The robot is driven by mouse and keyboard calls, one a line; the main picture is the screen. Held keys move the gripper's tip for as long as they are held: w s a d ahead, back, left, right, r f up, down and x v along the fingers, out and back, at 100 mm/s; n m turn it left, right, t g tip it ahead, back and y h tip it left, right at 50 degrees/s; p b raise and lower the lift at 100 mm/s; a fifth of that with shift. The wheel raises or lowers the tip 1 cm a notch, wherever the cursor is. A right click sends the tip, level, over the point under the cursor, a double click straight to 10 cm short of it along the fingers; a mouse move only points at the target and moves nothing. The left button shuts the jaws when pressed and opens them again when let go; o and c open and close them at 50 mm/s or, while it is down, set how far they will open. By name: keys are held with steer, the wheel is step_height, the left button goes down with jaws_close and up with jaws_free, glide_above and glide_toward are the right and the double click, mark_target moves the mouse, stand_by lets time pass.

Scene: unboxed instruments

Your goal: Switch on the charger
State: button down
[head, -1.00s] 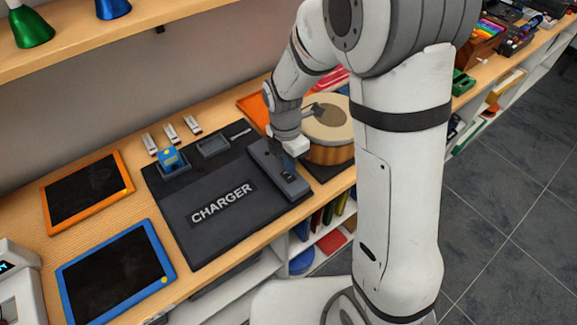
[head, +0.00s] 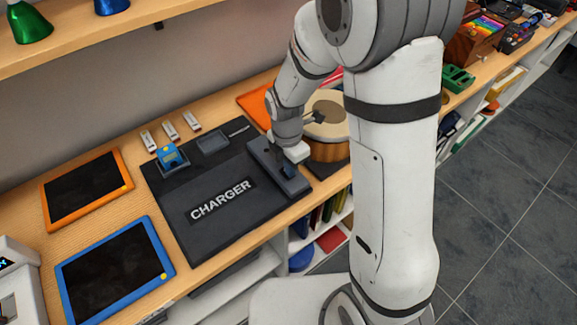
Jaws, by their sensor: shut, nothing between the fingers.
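The charger (head: 205,222) is a flat dark board with a white "CHARGER" label, lying on the wooden counter. A raised dark grey bar (head: 295,186) runs along its right side. A small dark blue part (head: 289,171) shows on the bar by my gripper; I cannot tell how the switch is set. My gripper (head: 284,168) is shut and empty, pointing down at the bar. Its fingertips are small and partly hidden, and I cannot tell whether they touch. A blue block with a yellow spot (head: 168,156) sits in a holder at the board's back left. An empty square tray (head: 212,143) is beside it.
Orange-framed (head: 87,188) and blue-framed (head: 115,272) tablets lie left of the charger. Several white sticks (head: 170,130) lie behind it. A round drum (head: 327,130) stands close behind my gripper on the right. A shelf (head: 90,35) with bells hangs above.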

steer(key=shift+w+a+r, duration=0.15)
steer(key=shift+w+a, duration=0.3)
steer(key=shift+w, duration=0.25)
steer(key=shift+r+p, duration=0.55)
step_height(320, 180, up, 13)
steer(key=s+d, duration=0.1)
steer(key=shift+s, duration=0.25)
steer(key=shift+f, duration=0.1)
